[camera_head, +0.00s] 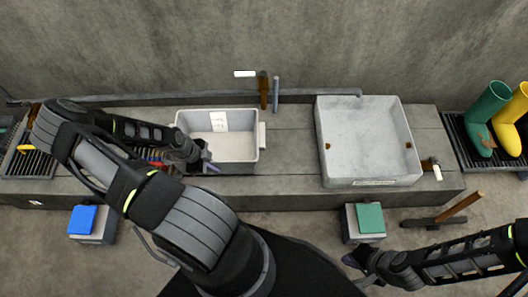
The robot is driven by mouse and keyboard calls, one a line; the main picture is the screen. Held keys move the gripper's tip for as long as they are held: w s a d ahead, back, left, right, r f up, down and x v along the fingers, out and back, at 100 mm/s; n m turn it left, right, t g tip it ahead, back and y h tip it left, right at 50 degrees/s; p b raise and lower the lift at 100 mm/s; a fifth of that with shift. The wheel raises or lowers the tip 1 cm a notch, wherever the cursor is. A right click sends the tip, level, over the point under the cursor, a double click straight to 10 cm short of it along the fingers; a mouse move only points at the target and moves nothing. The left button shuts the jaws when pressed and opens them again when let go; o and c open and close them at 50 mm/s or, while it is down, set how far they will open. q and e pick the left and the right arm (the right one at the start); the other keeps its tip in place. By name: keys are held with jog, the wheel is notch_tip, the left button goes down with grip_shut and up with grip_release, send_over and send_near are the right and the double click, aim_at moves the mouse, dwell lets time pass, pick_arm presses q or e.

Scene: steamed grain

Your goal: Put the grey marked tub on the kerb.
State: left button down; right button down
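The grey marked tub (243,167) stands on a long grey stone ledge (290,160), which may be the kerb. The tub is an open box with a white marked label (219,121) at its back and a pale handle or block on its right side. My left gripper (208,159) is at the tub's left side, near its front left corner. The arm hides part of that corner, and I cannot tell whether the fingers hold the wall. My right gripper (354,272) is low at the front, below the ledge, with its fingers apart and empty.
A larger pale basin (368,138) fills the ledge's right part. Between it and the tub the ledge is bare. A pipe and brown-handled tool (263,90) are behind. Blue-topped (83,219) and green-topped (370,218) blocks stand in front. Boots (486,118) stand far right.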

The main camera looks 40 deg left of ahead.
pick_arm(q)
jog(key=shift+w, duration=0.1)
jog(key=w+d+b, duration=0.4)
jog(key=w+d, duration=0.6)
jog(key=w, duration=0.3)
jog(key=shift+w+d, duration=0.25)
jog(key=shift+d, duration=0.15)
jog(key=x, duration=0.1)
jog(key=b+x, duration=0.2)
jog(key=shift+s+a+f, duration=0.15)
jog(key=shift+a+f, duration=0.05)
jog(key=shift+f, duration=0.2)
